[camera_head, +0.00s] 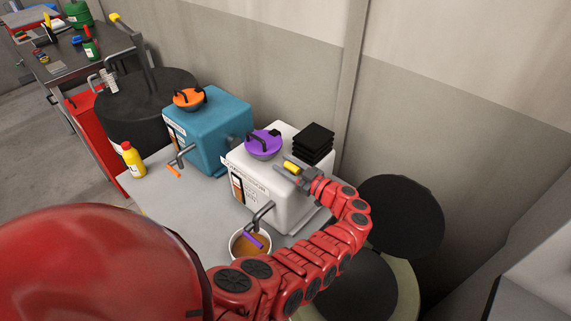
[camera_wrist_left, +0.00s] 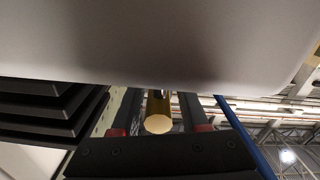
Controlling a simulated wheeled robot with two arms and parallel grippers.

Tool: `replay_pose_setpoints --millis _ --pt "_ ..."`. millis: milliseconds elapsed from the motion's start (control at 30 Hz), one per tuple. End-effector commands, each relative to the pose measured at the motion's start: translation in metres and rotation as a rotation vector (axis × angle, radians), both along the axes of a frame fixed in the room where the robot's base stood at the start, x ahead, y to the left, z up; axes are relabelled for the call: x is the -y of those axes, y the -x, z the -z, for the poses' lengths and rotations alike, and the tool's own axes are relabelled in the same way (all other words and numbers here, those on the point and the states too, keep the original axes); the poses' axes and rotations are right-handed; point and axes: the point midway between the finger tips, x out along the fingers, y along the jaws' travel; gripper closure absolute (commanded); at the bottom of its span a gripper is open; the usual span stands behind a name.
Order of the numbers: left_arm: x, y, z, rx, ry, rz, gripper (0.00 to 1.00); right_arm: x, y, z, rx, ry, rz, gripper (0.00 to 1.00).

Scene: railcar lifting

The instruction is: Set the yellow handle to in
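The yellow handle (camera_head: 291,167) is a short bar beside the white compressor box (camera_head: 262,205). In the left wrist view the yellow handle (camera_wrist_left: 158,116) shows end-on as a cylinder between the two fingers. My left gripper (camera_head: 288,171) is at the right side of the white box. Its fingers (camera_wrist_left: 162,105) stand on either side of the yellow handle, with what looks like a narrow gap at each side. The handle's far end and its mount are hidden. My right gripper is not in view.
The white box carries a purple-lidded cap (camera_head: 263,143) and a black finned block (camera_head: 314,143). A bowl (camera_head: 249,244) of brown liquid stands under its purple-tipped spout. A blue box (camera_head: 214,131) and a yellow bottle (camera_head: 133,160) are to the left. Black-topped drums (camera_head: 402,215) stand at right.

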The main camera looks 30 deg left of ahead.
Motion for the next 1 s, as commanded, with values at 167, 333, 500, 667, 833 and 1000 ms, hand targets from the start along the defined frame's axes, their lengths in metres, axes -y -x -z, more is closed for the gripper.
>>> replay_pose_setpoints --millis 167,333,500,667,833,1000 --pt "0.000 0.000 -0.001 0.002 -0.003 -0.001 0.41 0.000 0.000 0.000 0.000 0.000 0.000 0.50" --pt "0.000 0.000 -0.002 0.003 -0.004 -0.001 0.41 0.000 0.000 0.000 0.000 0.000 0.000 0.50" --pt "0.012 0.001 -0.001 0.003 -0.004 0.001 0.41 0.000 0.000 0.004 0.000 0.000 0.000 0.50" --pt "0.046 0.005 0.002 0.003 -0.003 0.001 0.41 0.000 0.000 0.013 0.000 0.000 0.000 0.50" --pt "0.093 0.012 0.003 0.002 -0.002 0.004 0.41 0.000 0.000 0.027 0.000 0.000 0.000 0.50" --pt "0.134 0.016 0.003 0.003 -0.003 0.005 0.41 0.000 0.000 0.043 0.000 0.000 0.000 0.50"
